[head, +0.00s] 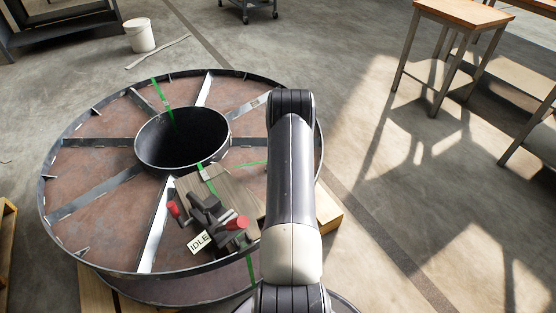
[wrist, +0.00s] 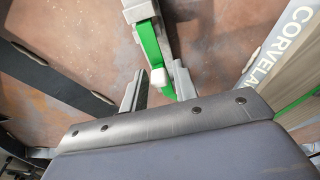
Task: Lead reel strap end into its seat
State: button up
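The big steel reel (head: 95,215) lies flat, with a dark round hub opening and radial ribs. A green strap (head: 156,90) crosses it through the hub. Another green length (head: 250,163) runs right, toward my arm. A pale metal fitting (head: 213,172) sits by the hub rim. In the wrist view, the green strap end (wrist: 149,42) comes from a grey metal fitting (wrist: 137,11) and has a white tip. My gripper (wrist: 157,80) has its fingers apart, one either side of the strap end. A gap shows by the left finger. In the head view my arm hides the gripper.
A clamp-like tool (head: 207,212) with red handles and an IDLE tag (head: 200,243) sits on a wooden board (head: 245,190) lettered CORVELA. Wooden blocks (head: 328,215) lie under the reel. A bucket (head: 139,36) and a table (head: 465,12) stand beyond.

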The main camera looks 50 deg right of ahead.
jog(key=shift+r, duration=0.3)
jog(key=shift+s+d+r+p, duration=0.15)
jog(key=shift+r+p, duration=0.1)
jog(key=shift+r, duration=0.45)
jog(key=shift+s+a+r+p, duration=0.1)
jog(key=shift+r+p, duration=0.1)
jog(key=shift+r, duration=0.5)
jog(key=o, duration=0.6)
jog(key=shift+c, duration=0.2)
jog(key=o, duration=0.4)
jog(key=shift+o, duration=0.3)
jog(key=o, duration=0.6)
jog(key=shift+c, duration=0.2)
